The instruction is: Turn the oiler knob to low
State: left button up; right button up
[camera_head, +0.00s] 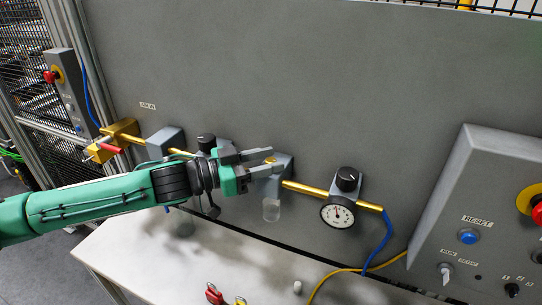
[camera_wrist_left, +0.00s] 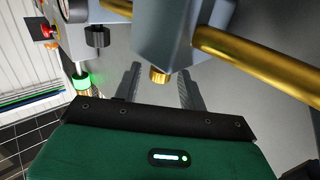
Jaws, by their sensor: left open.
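The oiler is a grey block (camera_head: 283,173) on the brass pipe, with a clear bowl (camera_head: 271,210) hanging below it. Its small brass knob (camera_head: 269,160) shows at the block, partly hidden by my gripper. My left gripper (camera_head: 277,160) reaches in from the left at the oiler, its two fingers apart. In the left wrist view, the brass knob (camera_wrist_left: 158,76) lies between the two open fingers, beside the grey block (camera_wrist_left: 178,35). I cannot tell whether a finger touches it. No low marking is readable. My right gripper is not in view.
Right of the oiler stands a regulator with a black knob (camera_head: 347,179) and a dial gauge (camera_head: 338,213). A red-handled brass valve (camera_head: 110,148) is at the left. A control box (camera_head: 480,200) stands at the right. The white table (camera_head: 150,255) below is mostly clear.

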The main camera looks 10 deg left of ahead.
pick_arm(q)
jog(key=shift+w+d, duration=0.35)
jog(key=shift+d, duration=0.15)
